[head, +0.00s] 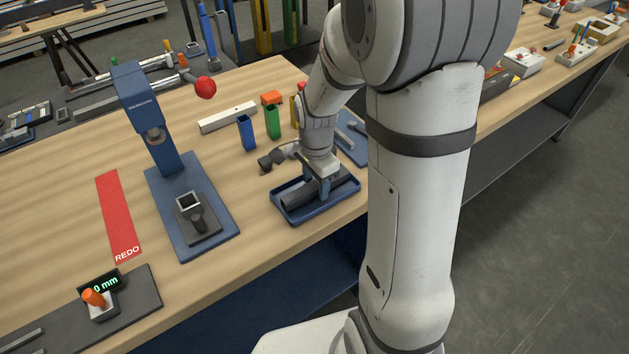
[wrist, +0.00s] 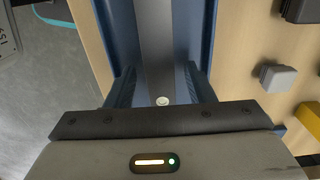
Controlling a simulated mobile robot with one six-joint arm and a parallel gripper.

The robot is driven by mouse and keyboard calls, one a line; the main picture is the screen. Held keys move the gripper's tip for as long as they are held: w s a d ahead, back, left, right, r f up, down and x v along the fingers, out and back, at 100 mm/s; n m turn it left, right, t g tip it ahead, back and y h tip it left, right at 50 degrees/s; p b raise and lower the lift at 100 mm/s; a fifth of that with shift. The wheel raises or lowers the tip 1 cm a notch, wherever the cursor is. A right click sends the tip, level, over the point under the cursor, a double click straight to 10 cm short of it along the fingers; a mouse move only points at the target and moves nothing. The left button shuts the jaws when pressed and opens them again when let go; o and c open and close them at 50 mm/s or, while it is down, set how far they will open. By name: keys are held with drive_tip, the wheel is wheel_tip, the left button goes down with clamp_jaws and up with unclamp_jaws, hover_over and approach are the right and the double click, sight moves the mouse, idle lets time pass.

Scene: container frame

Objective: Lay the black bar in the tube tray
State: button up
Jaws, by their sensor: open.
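The blue tube tray (head: 288,215) sits near the front edge of the wooden table in the head view. A dark grey to black bar (head: 338,197) lies in it lengthwise, partly hidden by my gripper (head: 323,190). In the wrist view the bar (wrist: 155,45) runs up the picture between the blue tray walls (wrist: 207,30). A small pale round spot shows at its near part. My gripper's two blue fingers (wrist: 162,88) are spread apart, one on each side of the bar. I cannot tell whether they touch it.
A blue press stand (head: 180,225) stands left of the tray. Dark small parts (head: 270,161) lie just behind it, with blue (head: 246,132) and green (head: 273,122) upright holders farther back. A red REDO strip (head: 118,215) lies at left. A grey block (wrist: 277,78) shows in the wrist view.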

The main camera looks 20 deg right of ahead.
sight(316, 185)
wheel_tip(316, 185, up, 11)
drive_tip(key=s+r+n+t, duration=0.3)
drive_tip(key=s+n, duration=1.1)
drive_tip(key=shift+a+r, duration=0.15)
drive_tip(key=shift+r, duration=0.15)
idle(0.9)
